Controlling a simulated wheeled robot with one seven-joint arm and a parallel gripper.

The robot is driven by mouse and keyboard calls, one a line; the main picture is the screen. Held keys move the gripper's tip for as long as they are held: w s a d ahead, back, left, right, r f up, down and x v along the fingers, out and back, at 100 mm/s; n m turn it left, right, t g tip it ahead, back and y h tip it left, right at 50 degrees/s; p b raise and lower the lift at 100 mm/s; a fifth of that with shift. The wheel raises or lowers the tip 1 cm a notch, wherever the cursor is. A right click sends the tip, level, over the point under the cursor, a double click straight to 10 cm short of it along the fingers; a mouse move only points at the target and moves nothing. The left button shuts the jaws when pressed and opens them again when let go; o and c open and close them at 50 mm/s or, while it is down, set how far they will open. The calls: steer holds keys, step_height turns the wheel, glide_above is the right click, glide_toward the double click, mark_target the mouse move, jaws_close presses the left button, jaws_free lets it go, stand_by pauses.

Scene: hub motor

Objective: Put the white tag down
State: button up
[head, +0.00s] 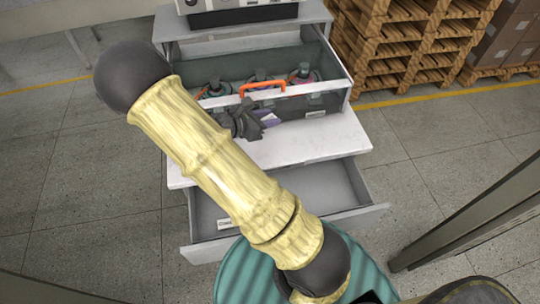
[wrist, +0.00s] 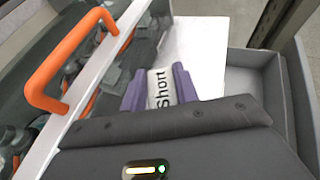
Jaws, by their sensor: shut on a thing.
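The white tag (wrist: 161,88) reads "Short" in black in the wrist view. It sits between the two purple fingers of my gripper (wrist: 160,90), which are shut on it. In the head view my gripper (head: 265,119) is over the white worktop (head: 322,135), just in front of the clear-fronted bin, and the tag is a small pale patch at the fingers. I cannot tell whether the tag touches the worktop.
A clear-fronted bin with an orange handle (head: 262,85) holds several dark bottles behind my gripper. An open grey drawer (head: 322,186) juts out below the worktop. The worktop's right part is bare. Wooden pallets (head: 400,50) stand at back right.

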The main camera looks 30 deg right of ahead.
steer(key=shift+s+d+f+b, duration=0.1)
steer(key=shift+d+f+b, duration=0.2)
steer(key=shift+f, duration=0.25)
steer(key=shift+s+d+r, duration=0.1)
steer(key=shift+d+r, duration=0.05)
glide_above(271, 145)
step_height(271, 145, down, 6)
steer(key=shift+f, duration=0.15)
steer(key=shift+b, duration=0.3)
steer(key=shift+f, duration=1.85)
steer(key=shift+f, duration=0.15)
steer(key=o, duration=0.9)
steer(key=shift+o, duration=0.2)
